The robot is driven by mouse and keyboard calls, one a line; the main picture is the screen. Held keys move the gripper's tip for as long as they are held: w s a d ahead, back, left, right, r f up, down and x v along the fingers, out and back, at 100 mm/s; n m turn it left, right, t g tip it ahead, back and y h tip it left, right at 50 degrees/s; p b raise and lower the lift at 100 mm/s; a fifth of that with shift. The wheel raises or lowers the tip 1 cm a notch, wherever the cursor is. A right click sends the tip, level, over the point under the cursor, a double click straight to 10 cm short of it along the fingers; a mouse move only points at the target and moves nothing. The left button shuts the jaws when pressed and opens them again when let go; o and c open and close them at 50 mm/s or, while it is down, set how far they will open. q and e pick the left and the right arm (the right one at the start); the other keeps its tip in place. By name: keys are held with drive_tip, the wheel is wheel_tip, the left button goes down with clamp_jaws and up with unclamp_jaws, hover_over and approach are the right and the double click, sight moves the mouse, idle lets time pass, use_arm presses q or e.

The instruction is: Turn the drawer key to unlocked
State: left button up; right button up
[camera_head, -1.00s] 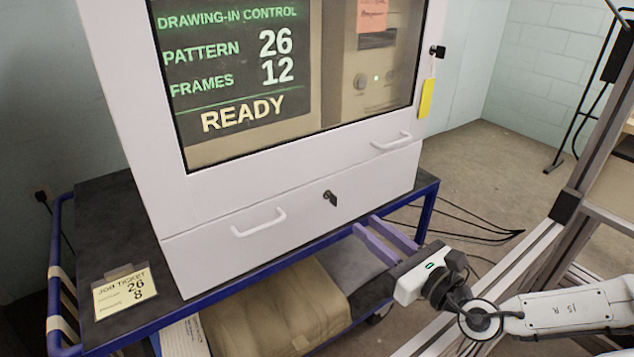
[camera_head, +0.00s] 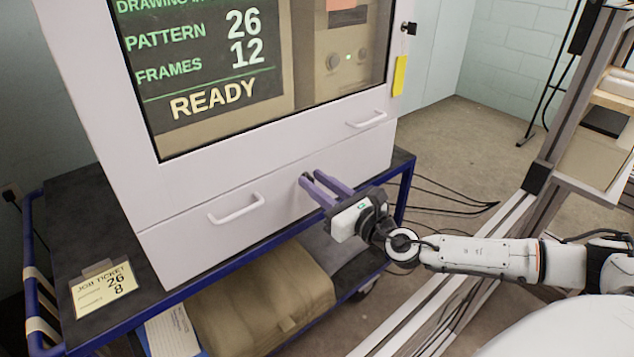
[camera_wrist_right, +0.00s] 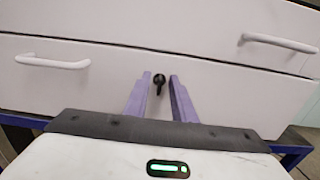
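The drawer key (camera_wrist_right: 159,84) is a small dark key in the lock on the white drawer front (camera_head: 175,248). In the right wrist view it sits between the two purple fingers of my right gripper (camera_wrist_right: 160,78), with a gap on each side. The fingers are open, and their tips are close to the drawer front. In the head view my right gripper (camera_head: 315,178) reaches the lock from the right, and its fingers mostly hide the key. My left gripper is not in view.
The drawer has a white handle (camera_head: 237,209) left of the key, and another handle (camera_head: 366,119) is above right. The cabinet stands on a blue-framed cart (camera_head: 110,343) with a job ticket (camera_head: 103,288). A second key with a yellow tag (camera_head: 400,76) hangs at the cabinet's upper right side.

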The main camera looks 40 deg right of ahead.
clamp_jaws()
